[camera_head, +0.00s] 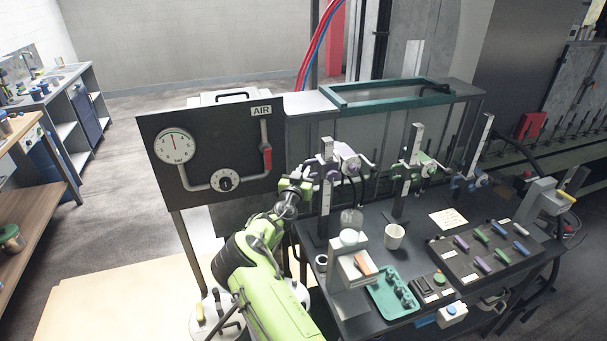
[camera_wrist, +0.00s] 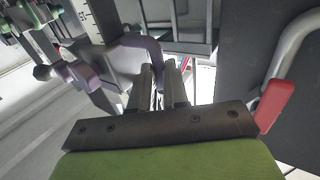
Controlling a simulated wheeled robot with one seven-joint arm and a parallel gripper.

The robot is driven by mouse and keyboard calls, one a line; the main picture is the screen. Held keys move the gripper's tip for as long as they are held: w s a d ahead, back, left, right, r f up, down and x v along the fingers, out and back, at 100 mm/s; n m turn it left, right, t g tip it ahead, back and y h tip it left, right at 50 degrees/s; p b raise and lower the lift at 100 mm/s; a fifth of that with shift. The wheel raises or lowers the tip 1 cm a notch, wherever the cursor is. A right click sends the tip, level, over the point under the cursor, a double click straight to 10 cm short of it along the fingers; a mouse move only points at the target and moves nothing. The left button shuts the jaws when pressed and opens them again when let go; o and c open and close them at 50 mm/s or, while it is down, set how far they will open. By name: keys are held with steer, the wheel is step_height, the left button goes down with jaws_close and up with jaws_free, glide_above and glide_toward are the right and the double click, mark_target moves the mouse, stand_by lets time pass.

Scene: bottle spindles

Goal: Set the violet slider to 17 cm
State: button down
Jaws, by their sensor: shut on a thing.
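The violet slider (camera_head: 343,152) sits on the leftmost upright post (camera_head: 325,198), which carries a pale scale strip; its reading is too small to make out. In the wrist view the slider's violet arm (camera_wrist: 148,45) curves down to my fingers. My gripper (camera_head: 305,184) is at the left side of the violet slider. In the wrist view my gripper (camera_wrist: 163,78) is shut on the violet slider's arm; the exact contact is partly hidden behind the fingers. The pale scale strip (camera_wrist: 98,18) also shows there, tilted, left of the fingers.
A green slider (camera_head: 424,170) and a blue slider (camera_head: 480,180) sit on posts to the right. The dark AIR panel (camera_head: 205,130) with its red lever (camera_head: 267,158) stands close left of my gripper. A white cup (camera_head: 394,237) and a teal tray (camera_head: 386,303) stand on the bench.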

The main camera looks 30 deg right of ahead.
step_height(320, 180, down, 8)
steer(key=b, duration=0.8)
steer(key=shift+r, duration=0.3)
steer(key=c, duration=1.1)
jaws_free()
steer(key=shift+r, duration=0.1)
steer(key=b+v, duration=0.3)
steer(key=v, duration=1.2)
steer(key=shift+s+a, duration=0.25)
steer(key=shift+a, duration=0.05)
steer(key=shift+c, duration=0.2)
